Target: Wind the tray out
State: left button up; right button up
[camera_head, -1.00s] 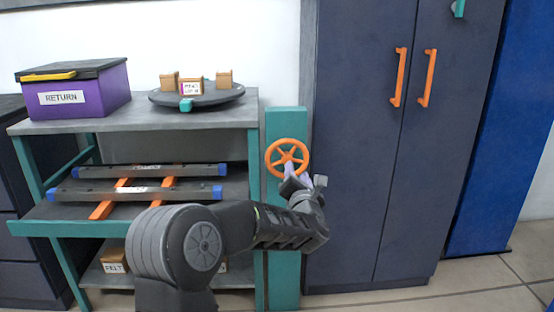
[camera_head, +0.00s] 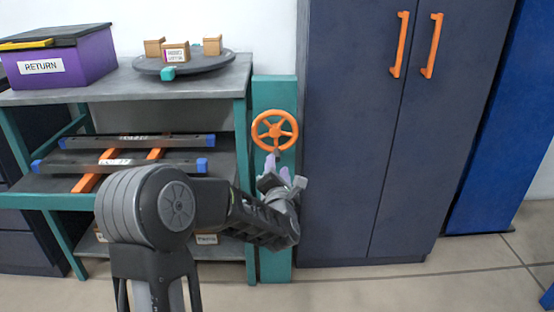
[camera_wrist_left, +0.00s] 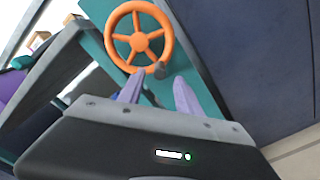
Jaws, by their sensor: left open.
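An orange spoked handwheel (camera_head: 274,131) is mounted on a teal post (camera_head: 275,92) at the right end of the workbench. A small dark handle knob (camera_wrist_left: 161,70) sits at its lower rim in the left wrist view, where the wheel (camera_wrist_left: 138,37) shows whole. My left gripper (camera_head: 284,176) is just below the wheel, with its pale purple fingers apart and empty. In the left wrist view the fingers (camera_wrist_left: 157,92) point up toward the knob, with no clear contact. The tray (camera_head: 60,201) is probably the middle shelf with grey bars and orange strips on it. My right gripper is out of view.
A purple RETURN box (camera_head: 62,62) and a dark turntable (camera_head: 200,65) with small cardboard boxes stand on the bench top. A dark cabinet (camera_head: 345,150) with orange handles stands close to the right of the post. Floor in front is clear.

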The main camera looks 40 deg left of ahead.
aim_at(277, 160)
pick_arm(q)
jog(key=x, duration=0.5)
jog(key=shift+w+a, duration=0.1)
jog(key=shift+w, duration=0.05)
grip_shut()
jog(key=shift+b, duration=0.3)
dwell(1.0)
